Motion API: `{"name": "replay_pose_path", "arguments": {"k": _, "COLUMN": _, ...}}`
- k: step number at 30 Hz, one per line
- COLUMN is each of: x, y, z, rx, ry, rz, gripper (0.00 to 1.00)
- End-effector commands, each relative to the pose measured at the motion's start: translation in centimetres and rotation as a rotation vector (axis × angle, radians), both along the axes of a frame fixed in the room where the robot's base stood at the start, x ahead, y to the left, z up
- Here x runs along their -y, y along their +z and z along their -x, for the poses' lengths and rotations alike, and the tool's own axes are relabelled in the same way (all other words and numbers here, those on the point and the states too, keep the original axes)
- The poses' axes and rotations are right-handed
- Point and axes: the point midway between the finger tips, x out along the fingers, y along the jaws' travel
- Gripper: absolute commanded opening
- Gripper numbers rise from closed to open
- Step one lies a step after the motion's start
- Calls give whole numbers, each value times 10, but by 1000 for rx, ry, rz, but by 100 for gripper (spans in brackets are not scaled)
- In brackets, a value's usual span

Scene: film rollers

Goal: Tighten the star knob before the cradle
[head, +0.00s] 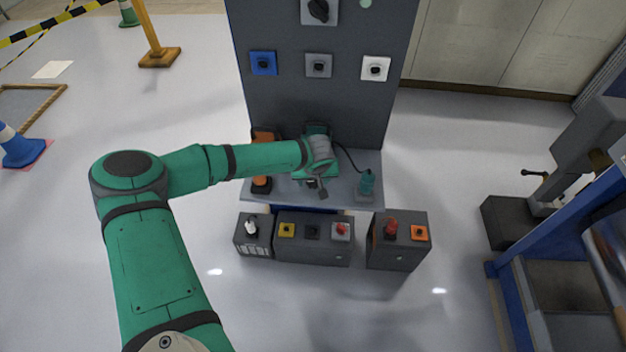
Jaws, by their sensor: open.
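My green arm reaches across to the grey shelf (337,195) in front of the dark panel. My gripper (317,188) is open and points down over the middle of the shelf, with nothing seen between its fingers. I cannot make out the star knob for sure; my wrist hides part of the shelf.
The dark upright panel (315,105) carries blue, grey and white switch plates. Low grey boxes with coloured plates, including the right box (397,255), stand in front of the shelf. A blue-framed machine (510,300) is at right. The floor between is clear.

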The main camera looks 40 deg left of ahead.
Motion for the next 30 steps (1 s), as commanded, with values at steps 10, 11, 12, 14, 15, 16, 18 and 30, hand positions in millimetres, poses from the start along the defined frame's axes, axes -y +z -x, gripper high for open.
{"name": "replay_pose_path", "arguments": {"k": 10, "x": -1, "y": -5, "z": -1, "rx": 0, "ry": 0, "rz": 0, "gripper": 54}}
{"name": "replay_pose_path", "arguments": {"k": 11, "x": -1, "y": -5, "z": -1, "rx": 0, "ry": 0, "rz": 0, "gripper": 54}}
{"name": "replay_pose_path", "arguments": {"k": 12, "x": -1, "y": -5, "z": -1, "rx": 0, "ry": 0, "rz": 0, "gripper": 44}}
{"name": "replay_pose_path", "arguments": {"k": 14, "x": -1, "y": -5, "z": -1, "rx": 0, "ry": 0, "rz": 0, "gripper": 30}}
{"name": "replay_pose_path", "arguments": {"k": 15, "x": -1, "y": -5, "z": -1, "rx": 0, "ry": 0, "rz": 0, "gripper": 20}}
{"name": "replay_pose_path", "arguments": {"k": 16, "x": -1, "y": -5, "z": -1, "rx": 0, "ry": 0, "rz": 0, "gripper": 13}}
{"name": "replay_pose_path", "arguments": {"k": 18, "x": -2, "y": -5, "z": -1, "rx": 0, "ry": 0, "rz": 0, "gripper": 13}}
{"name": "replay_pose_path", "arguments": {"k": 30, "x": 0, "y": -6, "z": -1, "rx": 1, "ry": -25, "rz": 6, "gripper": 13}}
